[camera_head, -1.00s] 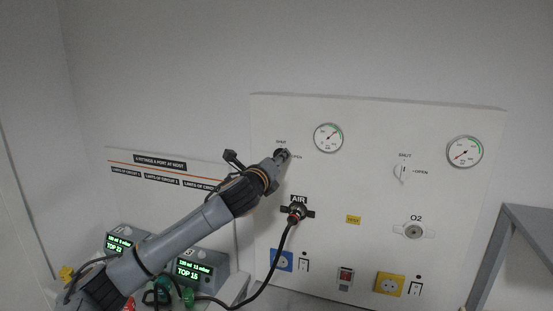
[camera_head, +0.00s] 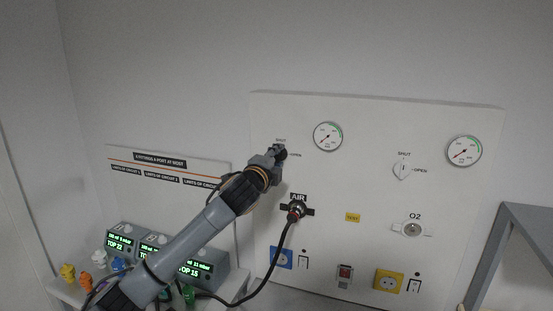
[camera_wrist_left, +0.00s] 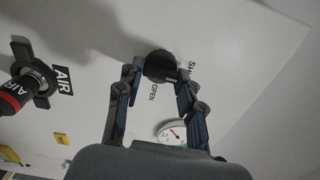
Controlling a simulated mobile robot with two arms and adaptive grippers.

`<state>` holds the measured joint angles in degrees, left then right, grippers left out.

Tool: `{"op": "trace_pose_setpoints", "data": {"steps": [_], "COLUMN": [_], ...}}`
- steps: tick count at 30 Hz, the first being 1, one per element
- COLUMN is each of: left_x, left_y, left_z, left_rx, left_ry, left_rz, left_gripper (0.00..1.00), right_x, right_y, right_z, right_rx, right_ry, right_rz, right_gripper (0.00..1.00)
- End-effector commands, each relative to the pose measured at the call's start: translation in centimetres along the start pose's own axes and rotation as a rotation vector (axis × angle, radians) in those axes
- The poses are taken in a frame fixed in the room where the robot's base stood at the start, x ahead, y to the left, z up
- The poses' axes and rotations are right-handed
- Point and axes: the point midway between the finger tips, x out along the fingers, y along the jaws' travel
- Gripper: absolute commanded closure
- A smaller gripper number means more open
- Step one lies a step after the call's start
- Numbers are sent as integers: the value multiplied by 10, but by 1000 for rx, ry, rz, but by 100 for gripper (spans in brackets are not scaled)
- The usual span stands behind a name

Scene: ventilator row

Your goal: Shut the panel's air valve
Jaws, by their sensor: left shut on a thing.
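The white wall panel (camera_head: 345,185) carries the air valve's knob, which shows as a dark knob (camera_wrist_left: 160,66) in the left wrist view, with SHUT and OPEN printed beside it. My left gripper (camera_head: 279,151) is at this knob, at the panel's upper left. In the left wrist view its two fingers (camera_wrist_left: 158,78) stand on either side of the knob and are shut on it. In the head view the gripper hides most of the knob, so its exact angle is hard to tell. My right gripper is not in view.
Below the valve, a black hose is plugged into the AIR outlet (camera_head: 297,209). The O2 valve (camera_head: 402,169) and O2 outlet (camera_head: 412,230) are to the right. A gauge (camera_head: 328,136) is beside the air valve. Ventilators with green screens (camera_head: 120,242) stand lower left; a grey frame (camera_head: 490,262) stands right.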

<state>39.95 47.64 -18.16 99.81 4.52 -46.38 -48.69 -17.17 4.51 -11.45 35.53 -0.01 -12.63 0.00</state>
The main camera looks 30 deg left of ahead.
Motion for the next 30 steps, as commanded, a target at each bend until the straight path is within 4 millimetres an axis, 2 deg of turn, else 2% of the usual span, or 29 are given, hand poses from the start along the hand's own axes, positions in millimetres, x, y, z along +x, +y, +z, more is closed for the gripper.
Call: {"op": "trace_pose_setpoints", "data": {"steps": [7,21,22,24,25,30], "left_x": [0,0,0,0,0,0], "left_y": [-1,-1,-1,-1,-1,-1], "left_z": [1,0,0,0,0,0], "left_rx": [-63,-75,-75,-74,-74,-73], "left_ry": [-1,0,0,0,0,0], "left_rz": [-2,-2,-2,-2,-2,-1], "left_gripper": [94,94,57,42,40,40], "right_x": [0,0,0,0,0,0], "right_y": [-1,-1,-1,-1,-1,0], "right_z": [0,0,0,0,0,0], "right_rx": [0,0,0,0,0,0], "right_ry": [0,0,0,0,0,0], "right_rz": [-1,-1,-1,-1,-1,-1], "right_gripper": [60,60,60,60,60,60]}}
